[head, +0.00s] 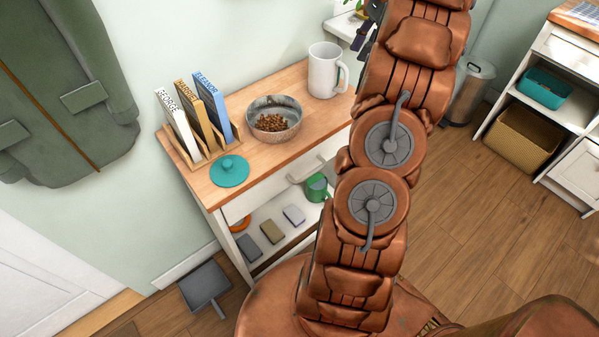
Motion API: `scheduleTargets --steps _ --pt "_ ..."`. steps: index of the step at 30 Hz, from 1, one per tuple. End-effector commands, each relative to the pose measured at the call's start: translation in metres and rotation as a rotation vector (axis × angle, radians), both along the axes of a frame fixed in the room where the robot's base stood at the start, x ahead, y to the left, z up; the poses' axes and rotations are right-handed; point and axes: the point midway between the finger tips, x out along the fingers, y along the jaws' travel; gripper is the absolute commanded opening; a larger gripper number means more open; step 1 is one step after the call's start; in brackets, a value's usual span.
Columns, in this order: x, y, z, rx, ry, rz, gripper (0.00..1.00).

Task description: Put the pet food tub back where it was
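I cannot make out a pet food tub in the head view; my arm hides part of the room. A metal bowl (273,119) holding brown kibble (270,123) stands on the wooden top of the white cart. My copper arm rises through the middle of the picture. A dark part beside its upper end looks like my gripper (367,32), mostly hidden behind the arm; its fingers and anything in them are unclear.
A book rack (207,147) and a white jug (324,71) stand on the cart (328,108). Its lower shelf holds a green can (316,187) and several small blocks. A dustpan (205,287) lies on the floor. A shelf unit (569,114) stands right; open floor lies between.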

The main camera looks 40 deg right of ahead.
Motion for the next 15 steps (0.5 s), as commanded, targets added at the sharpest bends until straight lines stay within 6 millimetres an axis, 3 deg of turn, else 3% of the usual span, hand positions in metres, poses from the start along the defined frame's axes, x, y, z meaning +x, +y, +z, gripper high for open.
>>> scheduleTargets --steps 7,15 --pt "0.022 0.093 0.016 -0.043 -0.027 0.284 0.38" --pt "0.014 0.201 0.023 -0.095 -0.056 0.643 0.38"
